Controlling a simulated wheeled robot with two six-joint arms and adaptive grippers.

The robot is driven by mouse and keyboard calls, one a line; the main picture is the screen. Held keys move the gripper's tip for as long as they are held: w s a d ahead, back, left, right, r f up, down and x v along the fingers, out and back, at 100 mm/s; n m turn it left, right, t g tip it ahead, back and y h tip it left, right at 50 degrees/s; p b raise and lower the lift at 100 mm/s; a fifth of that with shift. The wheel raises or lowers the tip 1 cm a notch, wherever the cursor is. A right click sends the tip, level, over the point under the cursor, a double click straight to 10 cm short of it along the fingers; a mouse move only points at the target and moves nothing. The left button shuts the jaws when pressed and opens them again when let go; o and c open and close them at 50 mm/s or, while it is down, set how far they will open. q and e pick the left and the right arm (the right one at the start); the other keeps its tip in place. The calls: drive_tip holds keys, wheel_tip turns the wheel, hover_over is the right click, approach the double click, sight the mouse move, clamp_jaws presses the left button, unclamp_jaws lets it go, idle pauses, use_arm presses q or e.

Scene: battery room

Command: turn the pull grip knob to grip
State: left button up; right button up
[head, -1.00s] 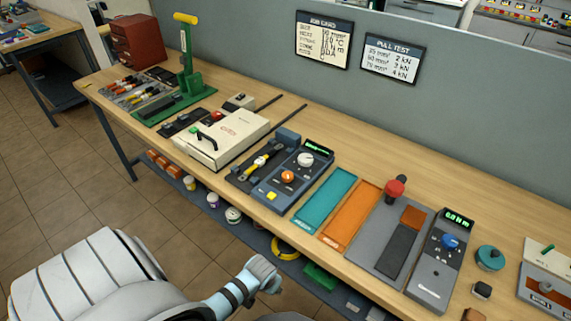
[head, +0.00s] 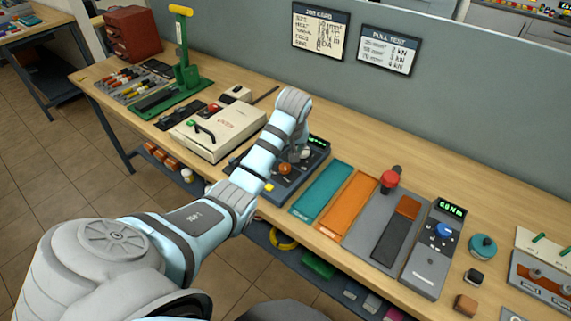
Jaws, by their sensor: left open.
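The dark pull tester (head: 318,168) sits mid-bench, with a lit green display, an orange button (head: 285,168) and a yellow button at its front. A pale round knob (head: 307,154) beside the orange button is mostly covered, so its pointer setting cannot be read. My left arm reaches across the tester, hiding its left part. My left gripper (head: 299,153) points down at the knob and is open. It is too small to tell whether its fingers touch the knob. My right gripper is out of view.
A cream case (head: 225,128) stands left of the tester. Teal (head: 322,192) and orange (head: 347,204) trays lie to its right, then a red knob (head: 391,178) and a grey unit with a blue knob (head: 444,230). A grey partition (head: 450,100) stands behind.

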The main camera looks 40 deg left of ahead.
sight(285, 166)
use_arm(q)
drive_tip(key=b+x, duration=0.2)
drive_tip(key=x, duration=0.9)
drive_tip(key=shift+f+b, duration=0.35)
drive_tip(key=shift+r, duration=0.1)
drive_tip(key=c, duration=1.2)
drive_tip(key=shift+o, duration=0.3)
